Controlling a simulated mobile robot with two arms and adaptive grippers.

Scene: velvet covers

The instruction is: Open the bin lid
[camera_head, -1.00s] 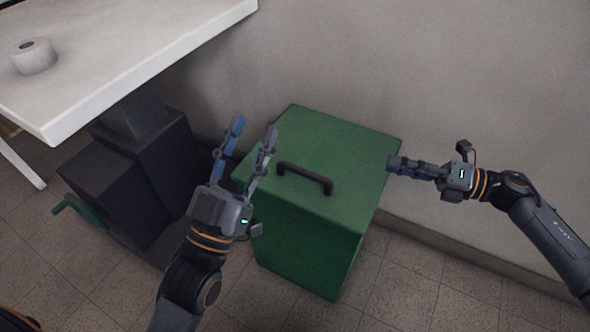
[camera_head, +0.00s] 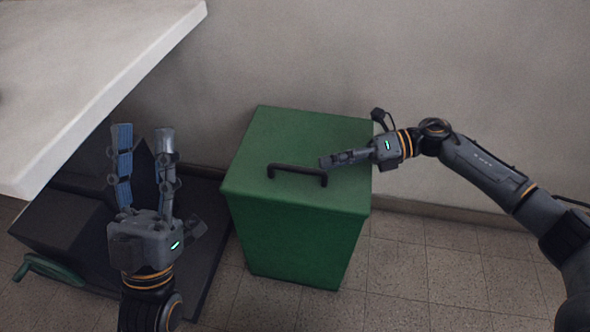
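A green bin (camera_head: 293,240) stands on the floor against the wall. Its flat green lid (camera_head: 290,133) is closed and has a black handle (camera_head: 296,170) standing up near the front edge. My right gripper (camera_head: 324,162) is over the lid, its fingertips beside the right end of the handle. It is seen edge-on, so I cannot tell whether its fingers are open or whether it touches the handle. My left gripper (camera_head: 143,132) is open and empty to the left of the bin, its fingers pointing away from me.
A white table (camera_head: 90,75) stands at the upper left, with dark box-like objects (camera_head: 62,225) and a green curved handle (camera_head: 45,268) below it. The wall (camera_head: 420,70) is close behind the bin. The tiled floor (camera_head: 430,280) at the lower right is clear.

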